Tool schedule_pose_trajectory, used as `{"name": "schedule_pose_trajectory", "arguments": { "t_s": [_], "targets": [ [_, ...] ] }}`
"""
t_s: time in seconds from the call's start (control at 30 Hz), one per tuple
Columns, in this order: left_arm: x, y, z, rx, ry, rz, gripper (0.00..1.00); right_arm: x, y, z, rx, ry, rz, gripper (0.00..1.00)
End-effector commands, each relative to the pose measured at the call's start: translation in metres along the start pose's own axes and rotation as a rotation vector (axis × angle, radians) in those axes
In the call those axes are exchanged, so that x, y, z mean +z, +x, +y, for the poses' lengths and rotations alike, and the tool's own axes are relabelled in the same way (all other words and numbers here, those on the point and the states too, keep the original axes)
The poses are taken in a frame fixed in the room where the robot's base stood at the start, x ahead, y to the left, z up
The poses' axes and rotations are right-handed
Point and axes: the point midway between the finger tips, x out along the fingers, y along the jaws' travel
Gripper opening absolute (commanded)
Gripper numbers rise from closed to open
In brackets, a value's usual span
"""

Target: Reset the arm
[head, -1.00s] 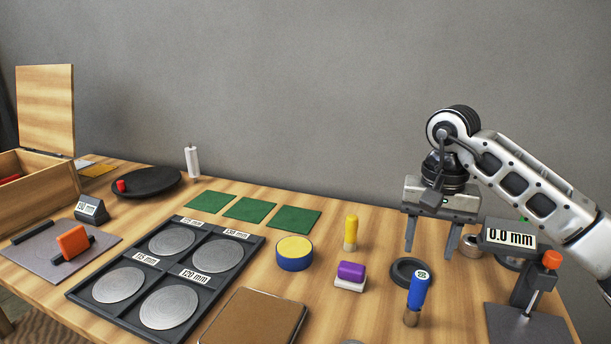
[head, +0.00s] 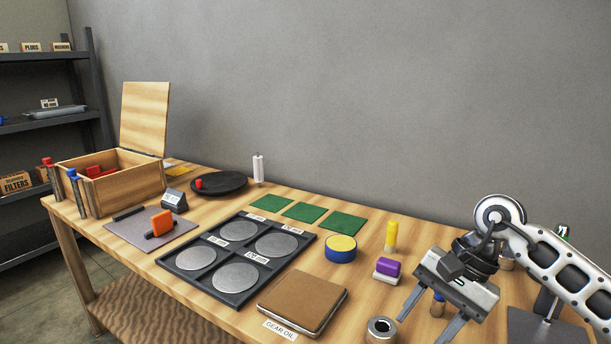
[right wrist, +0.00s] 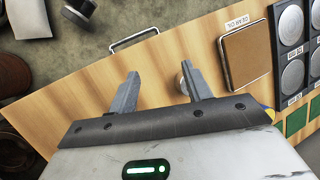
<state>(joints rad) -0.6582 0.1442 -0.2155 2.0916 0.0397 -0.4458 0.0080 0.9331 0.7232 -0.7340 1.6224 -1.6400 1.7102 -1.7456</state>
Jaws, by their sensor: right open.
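My right gripper (head: 431,326) is at the lower right of the head view, above the front right part of the table (head: 226,322). Its two fingers are apart with nothing between them. In the right wrist view the open fingers (right wrist: 158,88) point toward the table's front edge. A metal ring-like part (head: 381,329) stands left of the fingers in the head view; in the wrist view a metal piece shows partly behind one finger. A blue-handled tool (head: 438,304) is partly hidden behind the gripper. My left gripper does not show.
A wooden box (head: 134,186) stands far left. A handle (right wrist: 134,39) lines the table edge.

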Motion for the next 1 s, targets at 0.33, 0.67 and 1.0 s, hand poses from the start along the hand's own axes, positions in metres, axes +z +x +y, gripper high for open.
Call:
{"name": "schedule_pose_trajectory", "arguments": {
  "t_s": [0.33,0.67,1.0],
  "targets": [
    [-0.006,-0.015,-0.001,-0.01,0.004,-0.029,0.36,0.137,0.043,-0.083,-0.442,0.765,-0.93,0.49],
    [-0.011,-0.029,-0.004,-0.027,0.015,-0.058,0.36,0.07,0.054,-0.039,0.343,-2.089,2.022,0.49],
    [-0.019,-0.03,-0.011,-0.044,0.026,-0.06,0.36,0.077,0.172,0.121,0.002,-1.156,1.099,0.49]
  ]
}}
